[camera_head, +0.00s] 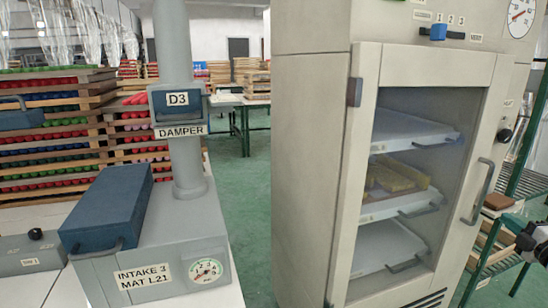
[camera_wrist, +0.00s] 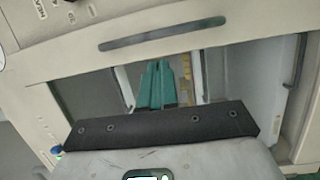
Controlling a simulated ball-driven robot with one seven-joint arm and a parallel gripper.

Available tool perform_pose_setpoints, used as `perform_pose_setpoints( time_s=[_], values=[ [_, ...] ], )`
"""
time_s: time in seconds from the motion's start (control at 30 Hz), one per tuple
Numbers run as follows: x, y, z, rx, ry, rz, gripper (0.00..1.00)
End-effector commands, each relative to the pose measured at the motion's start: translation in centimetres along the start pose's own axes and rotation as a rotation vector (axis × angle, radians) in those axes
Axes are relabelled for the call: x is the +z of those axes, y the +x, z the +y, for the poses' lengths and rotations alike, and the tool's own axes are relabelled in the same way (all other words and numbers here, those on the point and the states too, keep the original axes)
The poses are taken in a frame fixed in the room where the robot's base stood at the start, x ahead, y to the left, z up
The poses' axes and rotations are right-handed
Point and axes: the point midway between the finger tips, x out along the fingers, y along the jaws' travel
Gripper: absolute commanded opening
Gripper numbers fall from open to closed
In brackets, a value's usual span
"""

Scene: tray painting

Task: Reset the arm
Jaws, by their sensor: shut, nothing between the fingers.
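My gripper (camera_wrist: 160,66) shows in the wrist view as two teal fingers closed together, with nothing visible between them. It points at the glass door of a beige cabinet (camera_wrist: 215,40), and the gap to the glass is hard to judge. The door's grey handle (camera_wrist: 162,35) lies above the fingertips in that view, apart from them.
The cabinet door (camera_head: 408,170) looks shut, with white trays (camera_head: 388,248) inside. A green rack (camera_head: 500,240) stands close on its right. A grey damper unit (camera_head: 150,260) with a blue box (camera_head: 108,205) stands at left. Green floor (camera_head: 243,200) is clear between them.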

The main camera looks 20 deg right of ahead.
Motion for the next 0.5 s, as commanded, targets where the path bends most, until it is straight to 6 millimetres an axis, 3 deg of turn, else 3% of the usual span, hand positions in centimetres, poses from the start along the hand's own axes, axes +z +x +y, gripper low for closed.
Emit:
perform_pose_setpoints(
  time_s=[0.03,0.1,0.23,0.37,0.5],
  values=[
    [-2.3,1.1,0.0,0.028,0.038,-0.017,0.00],
    [-4.8,2.2,0.1,0.076,0.111,-0.071,0.00],
    [-9.9,2.8,-0.8,0.132,0.296,-0.198,0.00],
    [-14.7,1.5,-3.2,0.119,0.500,-0.325,0.00],
    [-19.9,-1.6,-7.2,0.026,0.713,-0.459,0.00]
  ],
)
